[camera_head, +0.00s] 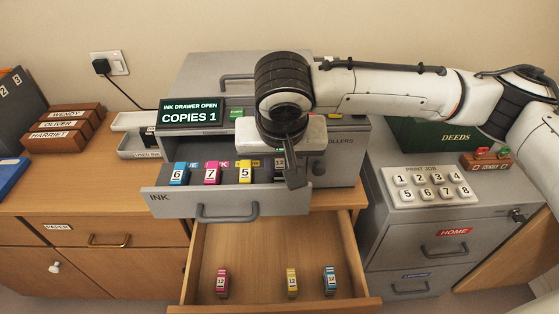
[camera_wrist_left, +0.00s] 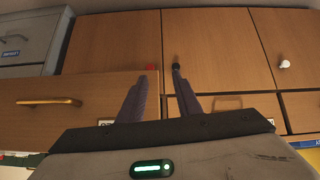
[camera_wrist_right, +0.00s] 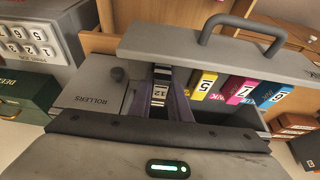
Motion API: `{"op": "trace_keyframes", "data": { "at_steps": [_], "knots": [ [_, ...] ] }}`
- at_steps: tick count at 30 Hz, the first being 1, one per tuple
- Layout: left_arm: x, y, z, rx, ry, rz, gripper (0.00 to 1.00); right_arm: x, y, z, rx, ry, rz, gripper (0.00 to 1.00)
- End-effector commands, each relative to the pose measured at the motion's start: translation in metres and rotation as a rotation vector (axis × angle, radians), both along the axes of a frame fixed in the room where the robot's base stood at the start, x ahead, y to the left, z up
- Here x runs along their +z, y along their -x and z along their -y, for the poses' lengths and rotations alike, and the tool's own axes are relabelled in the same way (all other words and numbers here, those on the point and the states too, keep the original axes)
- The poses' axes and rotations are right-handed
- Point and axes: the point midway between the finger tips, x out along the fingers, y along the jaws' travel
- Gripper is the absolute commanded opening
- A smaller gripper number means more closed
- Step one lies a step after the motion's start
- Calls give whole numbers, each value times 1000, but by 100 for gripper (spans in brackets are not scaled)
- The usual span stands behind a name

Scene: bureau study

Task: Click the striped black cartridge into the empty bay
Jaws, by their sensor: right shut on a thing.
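My right gripper (camera_head: 290,182) reaches down over the right end of the open grey ink drawer (camera_head: 160,204). In the right wrist view the right gripper (camera_wrist_right: 160,92) is shut on the striped black cartridge (camera_wrist_right: 160,94), which has a white label and pale stripes. The cartridge is at the drawer's black bay, right of the yellow cartridge (camera_head: 245,172); the fingers hide its lower part, so I cannot tell how deep it sits. The magenta cartridge (camera_head: 211,174) and blue cartridge (camera_head: 179,174) stand further left. My left gripper (camera_wrist_left: 160,90) is open and empty, facing wooden drawer fronts.
Below, an open wooden drawer (camera_head: 250,262) holds a magenta (camera_head: 222,283), a yellow (camera_head: 292,283) and a blue cartridge (camera_head: 330,280). A number keypad (camera_head: 428,187) stands on the grey cabinet at right.

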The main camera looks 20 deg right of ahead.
Motion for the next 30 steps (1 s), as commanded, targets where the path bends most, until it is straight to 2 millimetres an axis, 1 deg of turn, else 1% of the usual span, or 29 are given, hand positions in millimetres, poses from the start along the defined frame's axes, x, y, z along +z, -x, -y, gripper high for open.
{"op": "trace_keyframes", "data": {
  "at_steps": [22,23,24,26,30],
  "knots": [
    [-2,0,0,1,0,-1,31,-4,0,0,1,0,-1,0],
    [-2,0,0,1,0,-1,31,-4,0,0,1,0,-2,22],
    [-2,0,0,1,0,-1,31,-4,0,0,1,0,-2,28],
    [-2,0,0,1,0,-1,31,-4,1,0,1,0,-3,38],
    [-2,0,0,2,0,-1,31,-5,1,1,-1,3,-5,38]
  ]
}}
